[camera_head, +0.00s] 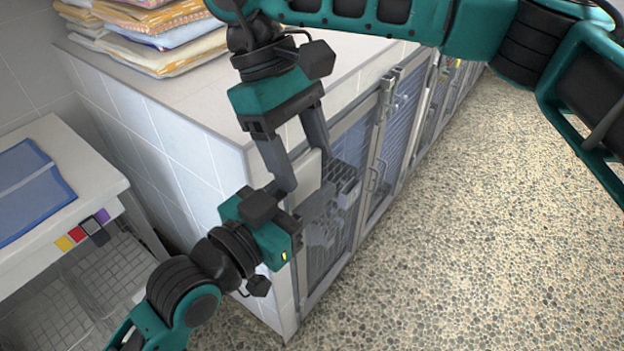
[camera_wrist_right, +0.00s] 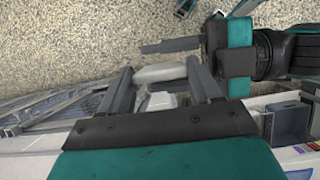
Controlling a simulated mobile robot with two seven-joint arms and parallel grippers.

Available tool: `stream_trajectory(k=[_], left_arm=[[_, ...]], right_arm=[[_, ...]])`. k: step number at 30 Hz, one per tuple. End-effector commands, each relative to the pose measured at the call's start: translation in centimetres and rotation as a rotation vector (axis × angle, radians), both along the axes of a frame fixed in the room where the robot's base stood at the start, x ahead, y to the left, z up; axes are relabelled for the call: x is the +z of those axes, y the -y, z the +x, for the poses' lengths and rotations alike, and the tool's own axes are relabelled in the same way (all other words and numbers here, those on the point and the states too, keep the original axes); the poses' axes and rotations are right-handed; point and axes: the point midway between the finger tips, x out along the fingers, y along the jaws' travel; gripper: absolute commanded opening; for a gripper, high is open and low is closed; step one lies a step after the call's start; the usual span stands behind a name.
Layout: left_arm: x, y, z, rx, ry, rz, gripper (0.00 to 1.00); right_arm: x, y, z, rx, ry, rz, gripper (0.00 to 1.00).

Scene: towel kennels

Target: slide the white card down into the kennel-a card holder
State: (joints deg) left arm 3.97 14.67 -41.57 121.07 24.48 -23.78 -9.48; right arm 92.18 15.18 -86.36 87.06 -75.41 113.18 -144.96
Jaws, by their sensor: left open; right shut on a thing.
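My right gripper (camera_head: 305,170) comes down from above at the front corner of the kennel block and is shut on the white card (camera_head: 308,180). The card also shows between the fingers in the right wrist view (camera_wrist_right: 160,73). My left gripper (camera_head: 300,212) is open and just below and beside the card, in front of the nearest kennel door. In the wrist view one of its fingers (camera_wrist_right: 172,45) points left, beyond the card. The kennel-a card holder cannot be made out clearly; the grippers and grey shapes at the nearest door (camera_head: 322,255) crowd that spot.
The tiled kennel block (camera_head: 185,150) has a row of framed doors running to the back right. Folded towels (camera_head: 165,40) are stacked on its top. A white table (camera_head: 95,165) at left bears a blue cloth (camera_head: 30,190) and has coloured tags on its edge. The pebbled floor (camera_head: 470,220) at right is clear.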

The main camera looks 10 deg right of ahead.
Motion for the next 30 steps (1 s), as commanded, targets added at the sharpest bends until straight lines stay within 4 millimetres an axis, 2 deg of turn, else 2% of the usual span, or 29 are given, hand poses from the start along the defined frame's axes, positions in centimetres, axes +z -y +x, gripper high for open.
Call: stream_trajectory(k=[6,15,28,30], left_arm=[[0.06,1.32,0.97,-0.001,0.001,-0.001,0.43],[0.01,1.42,1.06,-0.001,0.0,0.0,0.43],[0.01,1.43,1.0,-0.002,-0.001,-0.001,0.01],[0.01,1.45,0.97,-0.003,-0.001,-0.001,0.0]], right_arm=[[0.01,0.0,0.0,0.0,0.0,0.0,0.34],[0.01,-0.01,0.0,0.0,0.0,0.0,0.34],[0.02,-0.03,0.03,0.0,0.002,0.001,0.34],[0.02,-0.03,0.05,0.0,0.002,0.002,0.34]])
